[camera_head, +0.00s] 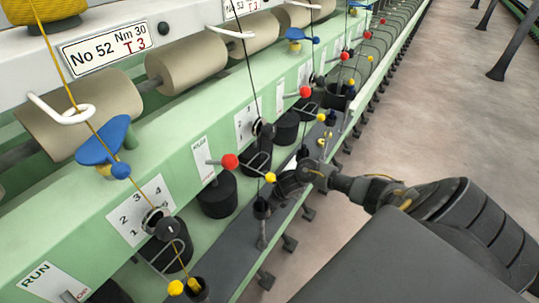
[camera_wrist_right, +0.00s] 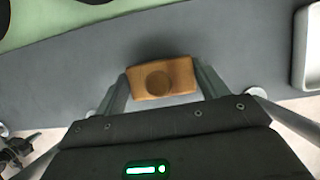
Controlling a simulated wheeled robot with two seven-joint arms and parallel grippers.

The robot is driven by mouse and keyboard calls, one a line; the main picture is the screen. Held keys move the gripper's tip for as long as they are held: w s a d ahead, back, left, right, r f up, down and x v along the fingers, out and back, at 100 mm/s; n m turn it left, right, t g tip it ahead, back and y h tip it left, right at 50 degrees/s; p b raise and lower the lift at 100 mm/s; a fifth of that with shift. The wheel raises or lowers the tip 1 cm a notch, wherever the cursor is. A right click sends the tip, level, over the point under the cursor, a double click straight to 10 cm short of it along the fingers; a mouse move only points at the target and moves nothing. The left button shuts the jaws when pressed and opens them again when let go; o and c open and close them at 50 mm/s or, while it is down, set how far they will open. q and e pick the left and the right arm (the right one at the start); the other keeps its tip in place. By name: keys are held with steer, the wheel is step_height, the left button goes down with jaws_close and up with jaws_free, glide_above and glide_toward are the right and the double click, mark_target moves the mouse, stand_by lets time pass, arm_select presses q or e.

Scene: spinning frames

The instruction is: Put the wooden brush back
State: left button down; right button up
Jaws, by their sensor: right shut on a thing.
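The wooden brush (camera_wrist_right: 178,70) shows in the right wrist view as an orange-brown block with a round knob facing the camera. My right gripper (camera_wrist_right: 163,85) has a finger on each side of it and is shut on it. Below the brush is a grey shelf surface; I cannot tell whether the brush touches it. In the head view my right gripper (camera_head: 289,185) is over the machine's grey lower ledge (camera_head: 240,245), and the brush cannot be made out there. My left gripper is not in view.
A grey tray with a pale rim (camera_wrist_right: 298,50) lies at the right of the wrist view. The green spinning frame (camera_head: 100,190) runs along the left, with red knobs (camera_head: 230,161), black cylinders (camera_head: 217,195) and yarn threads close to the arm.

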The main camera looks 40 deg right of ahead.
steer(key=shift+f, duration=0.1)
steer(key=o, duration=0.6)
steer(key=shift+c, duration=0.2)
steer(key=o, duration=0.4)
steer(key=shift+o, duration=0.2)
